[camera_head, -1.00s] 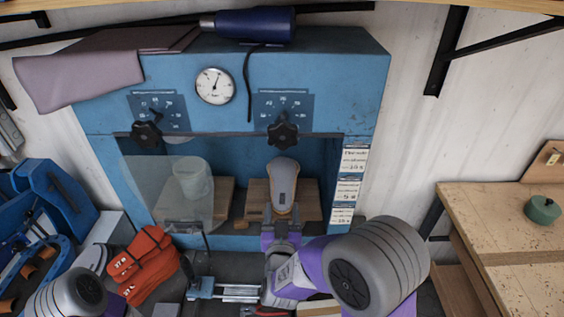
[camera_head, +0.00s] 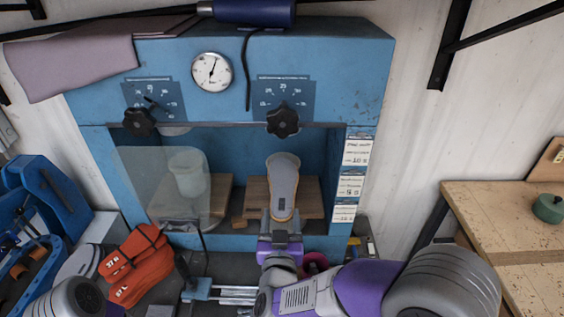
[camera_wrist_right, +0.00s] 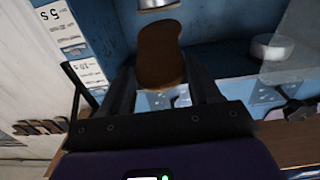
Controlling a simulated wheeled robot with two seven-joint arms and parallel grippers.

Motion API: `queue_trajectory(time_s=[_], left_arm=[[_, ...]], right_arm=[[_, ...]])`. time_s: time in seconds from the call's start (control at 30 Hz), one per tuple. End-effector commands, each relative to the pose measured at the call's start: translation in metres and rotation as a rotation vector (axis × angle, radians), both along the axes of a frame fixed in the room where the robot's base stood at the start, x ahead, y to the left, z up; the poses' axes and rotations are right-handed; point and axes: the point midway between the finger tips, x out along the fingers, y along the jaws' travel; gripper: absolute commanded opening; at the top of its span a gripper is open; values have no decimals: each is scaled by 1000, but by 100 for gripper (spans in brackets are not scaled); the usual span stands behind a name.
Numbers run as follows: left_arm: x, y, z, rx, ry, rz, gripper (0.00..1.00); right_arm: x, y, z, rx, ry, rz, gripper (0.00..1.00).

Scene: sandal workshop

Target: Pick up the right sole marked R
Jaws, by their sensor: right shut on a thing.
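A grey sole with a tan edge (camera_head: 283,183) stands tilted up in front of the right-hand opening of the blue press (camera_head: 330,60). My right gripper (camera_head: 281,217) is shut on its lower, narrow end. In the right wrist view the sole shows its brown face (camera_wrist_right: 160,55) between the dark fingers of the right gripper (camera_wrist_right: 160,88). I cannot make out an R mark on it. My left gripper is not in view; only part of my left arm shows at the lower left.
Wooden blocks (camera_head: 310,205) lie inside the press, behind the sole. A clear guard (camera_head: 150,180) covers its left opening. Orange-red straps (camera_head: 135,265) and a blue fixture (camera_head: 45,195) are at the left. A wooden bench (camera_head: 510,235) stands at the right.

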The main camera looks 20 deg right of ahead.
Motion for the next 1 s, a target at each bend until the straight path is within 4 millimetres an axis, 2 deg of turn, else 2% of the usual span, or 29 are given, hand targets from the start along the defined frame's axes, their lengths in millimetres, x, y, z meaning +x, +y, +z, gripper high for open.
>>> queue_trajectory(time_s=[0.03,0.43,0.73,1.0], left_arm=[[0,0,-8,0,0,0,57],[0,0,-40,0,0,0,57],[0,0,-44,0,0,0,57],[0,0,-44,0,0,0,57]], right_arm=[[-1,1,-2,4,-4,1,39],[-14,3,-5,10,1,13,39],[-36,10,-2,8,3,12,39],[-41,11,-2,6,4,11,39]])
